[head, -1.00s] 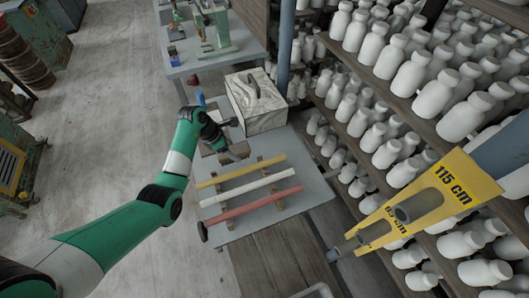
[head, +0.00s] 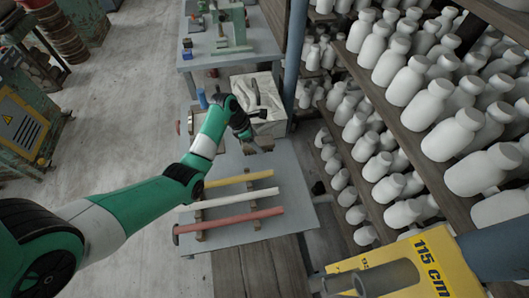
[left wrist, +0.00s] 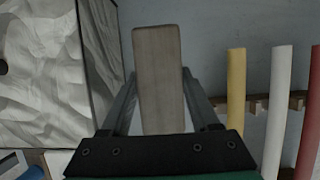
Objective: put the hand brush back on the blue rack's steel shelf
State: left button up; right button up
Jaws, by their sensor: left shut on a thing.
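My left gripper (head: 257,148) is over the grey tabletop, just in front of a marbled box. In the left wrist view, a flat, pale wooden piece (left wrist: 158,80) stands between the fingers of my left gripper (left wrist: 160,105), which is shut on it. It looks like the hand brush's wooden part; no bristles show. In the head view the arm and distance make the held piece hard to tell apart. A blue-grey upright post (head: 297,60) stands behind the box. I cannot make out a steel shelf. My right gripper is not in view.
Yellow (head: 240,179), white (head: 228,199) and red (head: 230,219) bars lie on wooden strips on the grey table (head: 285,205). The marbled box (head: 270,126) stands at its back. Shelves of white bottles (head: 420,85) fill the right.

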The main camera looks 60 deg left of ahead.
pick_arm(q)
jog(key=f, duration=0.1)
jog(key=f+b, duration=0.1)
jog(key=f, duration=0.1)
jog(key=f+b, duration=0.1)
jog(key=shift+s+f, duration=0.15)
jog(key=shift+s, duration=0.15)
jog(key=shift+f, duration=0.35)
jog(key=shift+f, duration=0.2)
jog(key=o, duration=1.5)
jog(key=shift+c, duration=0.2)
jog(key=p+v, duration=0.2)
jog(key=v, duration=0.2)
jog(key=shift+w+r, duration=0.1)
jog(key=shift+r, duration=0.15)
